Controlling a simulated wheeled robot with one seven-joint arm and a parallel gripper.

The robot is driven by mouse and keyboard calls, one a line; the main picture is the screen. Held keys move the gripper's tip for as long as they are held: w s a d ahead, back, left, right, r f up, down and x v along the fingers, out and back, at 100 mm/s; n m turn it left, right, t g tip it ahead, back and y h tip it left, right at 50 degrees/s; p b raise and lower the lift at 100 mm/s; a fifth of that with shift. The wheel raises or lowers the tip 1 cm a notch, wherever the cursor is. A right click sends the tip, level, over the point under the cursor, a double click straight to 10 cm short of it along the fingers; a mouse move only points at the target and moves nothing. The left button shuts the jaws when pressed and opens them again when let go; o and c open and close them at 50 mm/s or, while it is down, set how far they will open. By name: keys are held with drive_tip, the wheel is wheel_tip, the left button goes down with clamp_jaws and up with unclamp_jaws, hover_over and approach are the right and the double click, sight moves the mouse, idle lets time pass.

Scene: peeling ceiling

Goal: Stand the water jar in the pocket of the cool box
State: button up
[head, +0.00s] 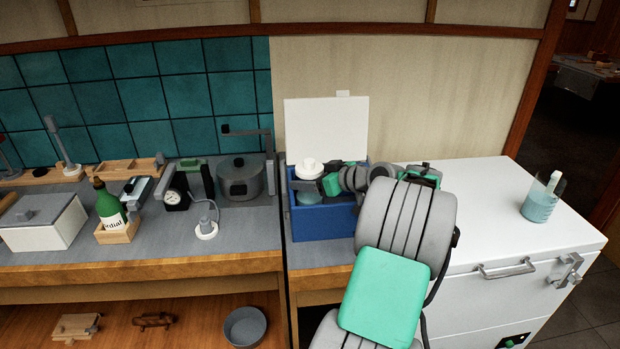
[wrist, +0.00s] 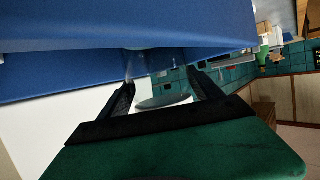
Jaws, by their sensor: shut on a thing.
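The cool box (head: 322,223) is blue, with its white lid (head: 327,128) raised at the back. The water jar (head: 309,169), with a round white top and a bluish body below, is at the box's left side, over or inside its opening. My gripper (head: 329,184) reaches in from the right and is shut on the jar. In the wrist view my gripper's fingers (wrist: 163,88) flank a grey disc with a pale rim, part of the jar (wrist: 160,102). The blue wall (wrist: 60,70) is close beyond. The pocket and the jar's base are hidden, so I cannot tell whether it rests.
A white chest (head: 500,220) stands at right, carrying a glass beaker (head: 539,205) of bluish liquid with a white stick. Left of the box are a grey pot (head: 240,178), a gauge (head: 174,194) and a green bottle (head: 110,210). The chest top is mostly clear.

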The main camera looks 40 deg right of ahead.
drive_tip(key=o, duration=1.6)
drive_tip(key=f, duration=0.3)
drive_tip(key=shift+s+f+g, duration=0.2)
drive_tip(key=shift+s+g, duration=0.05)
drive_tip(key=shift+g, duration=0.05)
drive_tip(key=shift+a, duration=0.1)
drive_tip(key=shift+s+d+r+b, duration=0.2)
drive_tip(key=shift+s+r+b, duration=0.2)
drive_tip(key=shift+s, duration=0.15)
drive_tip(key=s+d+r, duration=0.1)
drive_tip(key=s+r, duration=0.4)
drive_tip(key=shift+s+d+r, duration=0.15)
drive_tip(key=shift+s+r, duration=0.1)
drive_tip(key=shift+s, duration=0.05)
